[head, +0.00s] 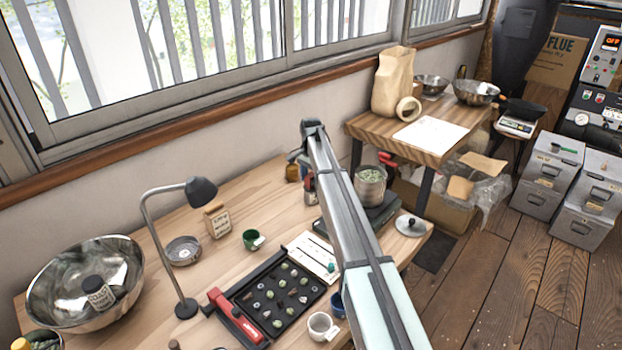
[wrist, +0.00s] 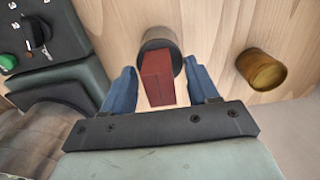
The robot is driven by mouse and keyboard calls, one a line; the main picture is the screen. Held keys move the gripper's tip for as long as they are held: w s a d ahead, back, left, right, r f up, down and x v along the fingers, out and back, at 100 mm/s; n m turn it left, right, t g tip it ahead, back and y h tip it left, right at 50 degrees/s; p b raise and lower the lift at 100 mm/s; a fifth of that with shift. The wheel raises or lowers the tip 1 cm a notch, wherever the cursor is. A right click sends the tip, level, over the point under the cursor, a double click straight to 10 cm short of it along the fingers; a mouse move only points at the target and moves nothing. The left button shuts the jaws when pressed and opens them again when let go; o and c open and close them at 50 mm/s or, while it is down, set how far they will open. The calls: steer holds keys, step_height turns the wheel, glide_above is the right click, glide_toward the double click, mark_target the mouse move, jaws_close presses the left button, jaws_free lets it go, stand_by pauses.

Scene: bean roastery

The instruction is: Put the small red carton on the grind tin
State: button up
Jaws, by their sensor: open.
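The small red carton (wrist: 160,80) is between the two blue fingers of my gripper (wrist: 158,76) in the wrist view. The fingers are open, with a gap on each side of the carton. The dark round grind tin (wrist: 157,45) is directly beneath the carton, which covers much of it. In the head view a bit of red carton (head: 309,181) shows just above the grey tin (head: 311,198), left of my arm. The carton appears to rest on the tin; their contact is hidden. My arm hides most of the gripper in the head view.
An amber jar (wrist: 262,70) stands right of the tin in the wrist view. A dark machine with a green button (wrist: 45,55) is on the left. In the head view, a glass of green beans (head: 371,186) stands right of my arm. A lamp (head: 186,250) stands left.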

mark_target(311, 175)
step_height(311, 175, up, 12)
steer(key=shift+r, duration=0.15)
stand_by(0.6)
